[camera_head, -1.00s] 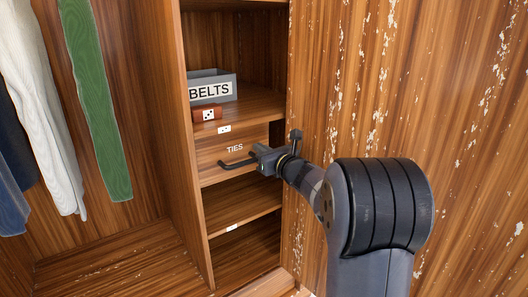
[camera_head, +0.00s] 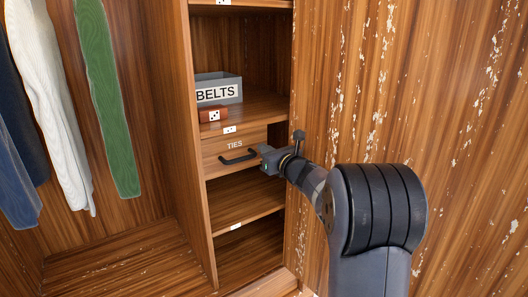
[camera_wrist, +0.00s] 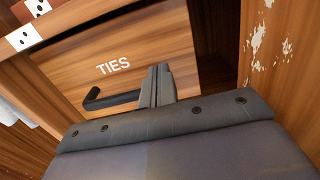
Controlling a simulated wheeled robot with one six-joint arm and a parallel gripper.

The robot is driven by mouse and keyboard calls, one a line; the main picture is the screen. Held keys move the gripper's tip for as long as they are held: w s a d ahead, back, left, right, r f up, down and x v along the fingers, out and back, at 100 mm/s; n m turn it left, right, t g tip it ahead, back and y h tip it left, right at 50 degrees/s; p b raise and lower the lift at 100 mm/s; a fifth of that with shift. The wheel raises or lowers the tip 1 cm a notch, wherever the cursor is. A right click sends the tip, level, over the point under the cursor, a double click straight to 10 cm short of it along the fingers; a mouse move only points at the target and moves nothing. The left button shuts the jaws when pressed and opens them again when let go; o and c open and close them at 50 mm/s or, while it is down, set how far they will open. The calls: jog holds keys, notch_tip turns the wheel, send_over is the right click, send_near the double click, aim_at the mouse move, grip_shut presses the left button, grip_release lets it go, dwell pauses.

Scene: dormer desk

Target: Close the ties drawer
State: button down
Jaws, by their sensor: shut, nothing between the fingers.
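The ties drawer (camera_head: 213,148) has a wooden front with a white TIES label and a dark bar handle (camera_head: 239,157). Its front sits close to the line of the shelf edges; I cannot tell whether it is fully flush. The drawer front (camera_wrist: 135,45) fills the upper middle of the wrist view, with the handle (camera_wrist: 108,99) below the label. My gripper (camera_head: 266,150) is at the right side of the drawer front, right of the handle. In the wrist view my gripper (camera_wrist: 156,84) has its fingers together and empty, against or very near the front.
A grey BELTS box (camera_head: 218,88) and a small red-brown box (camera_head: 212,115) with a dotted marker stand on the shelf above. Open shelves (camera_head: 240,204) lie below. A scuffed wooden panel (camera_head: 350,100) is close on the right. Clothes (camera_head: 105,95) hang at left.

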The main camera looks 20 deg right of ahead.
jog(key=p+v, duration=0.1)
jog(key=v, duration=0.9)
jog(key=shift+s+d+p, duration=0.15)
jog(key=shift+s+p, duration=0.15)
jog(key=shift+s, duration=0.05)
jog(key=shift+w, duration=0.1)
